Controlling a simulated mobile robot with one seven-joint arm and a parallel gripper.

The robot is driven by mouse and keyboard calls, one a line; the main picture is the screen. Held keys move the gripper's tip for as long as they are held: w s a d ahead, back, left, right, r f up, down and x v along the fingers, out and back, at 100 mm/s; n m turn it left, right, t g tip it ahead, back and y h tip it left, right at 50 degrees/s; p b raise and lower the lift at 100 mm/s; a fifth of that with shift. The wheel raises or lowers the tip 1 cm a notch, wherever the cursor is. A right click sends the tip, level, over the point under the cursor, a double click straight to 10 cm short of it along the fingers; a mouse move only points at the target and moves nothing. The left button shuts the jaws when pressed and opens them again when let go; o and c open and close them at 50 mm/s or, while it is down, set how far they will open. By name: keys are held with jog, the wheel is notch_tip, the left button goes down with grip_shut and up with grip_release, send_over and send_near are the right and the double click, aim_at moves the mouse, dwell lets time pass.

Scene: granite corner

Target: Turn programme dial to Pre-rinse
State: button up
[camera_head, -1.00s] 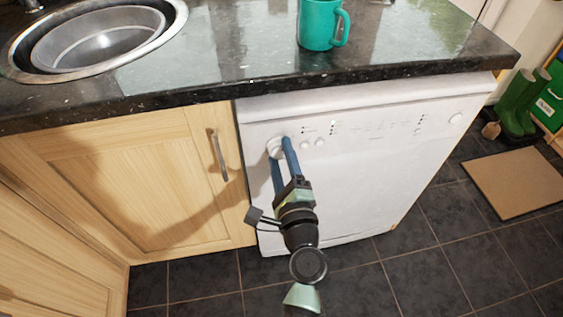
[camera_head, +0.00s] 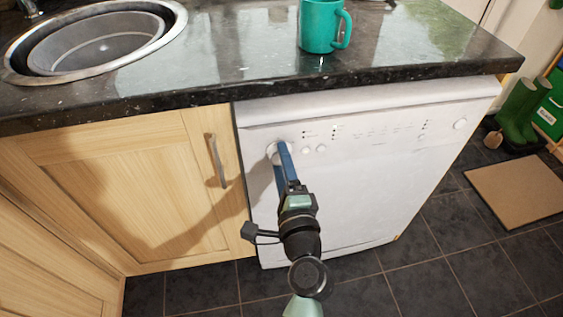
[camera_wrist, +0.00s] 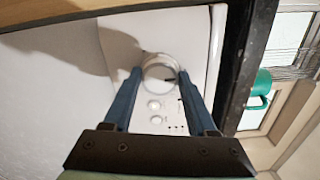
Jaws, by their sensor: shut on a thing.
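The white dishwasher (camera_head: 370,190) stands under the dark counter. Its programme dial (camera_head: 272,152) is a round white knob at the left end of the control panel. In the wrist view the dial (camera_wrist: 160,70) shows between my two blue fingers, with a dark mark on its rim. My gripper (camera_head: 280,150) is shut on the dial, one finger at each side. The printed programme labels are too small to read, so I cannot tell which programme the dial points at.
Small round buttons (camera_head: 314,149) sit right of the dial. A wooden cupboard door with a metal handle (camera_head: 217,160) is close on the left. The counter edge (camera_head: 370,72) overhangs the panel, with a teal mug (camera_head: 320,28) on top. Open tiled floor lies in front.

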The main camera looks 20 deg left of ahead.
jog(key=o, duration=1.4)
jog(key=shift+c, duration=0.2)
jog(key=shift+s, duration=0.1)
jog(key=v, duration=1.3)
